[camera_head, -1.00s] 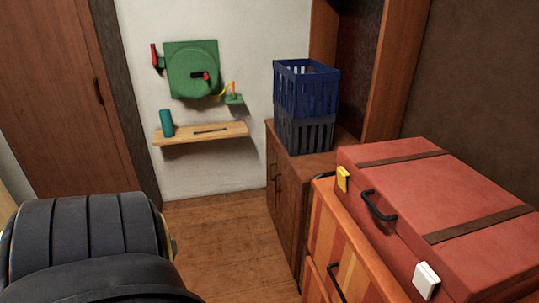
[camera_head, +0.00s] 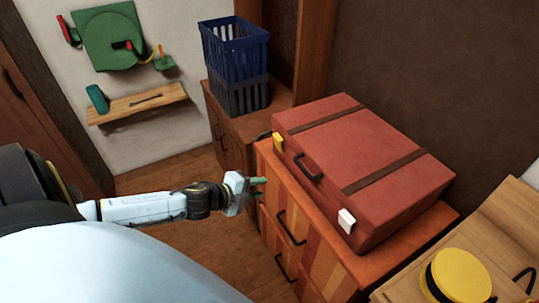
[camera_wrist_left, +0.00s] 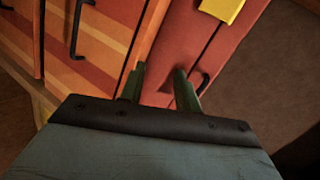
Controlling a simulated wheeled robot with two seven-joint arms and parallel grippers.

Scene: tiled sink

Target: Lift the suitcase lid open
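A red suitcase (camera_head: 355,155) with two brown straps lies flat and shut on an orange striped cabinet (camera_head: 325,235). Its front has a yellow latch (camera_head: 278,142), a black handle (camera_head: 308,168) and a white latch (camera_head: 347,221). My left gripper (camera_head: 262,188) is in front of the cabinet, left of the suitcase and apart from the handle. In the left wrist view its green fingers (camera_wrist_left: 160,78) are spread with nothing between them; the suitcase's red side and yellow latch (camera_wrist_left: 222,8) show beyond. My right gripper is not in view.
A blue basket (camera_head: 236,62) stands on a brown cabinet behind. A yellow round object (camera_head: 462,275) sits on a wooden surface at the lower right. The cabinet has black drawer handles (camera_head: 292,228) on its front. A wall shelf (camera_head: 138,104) is at the far left.

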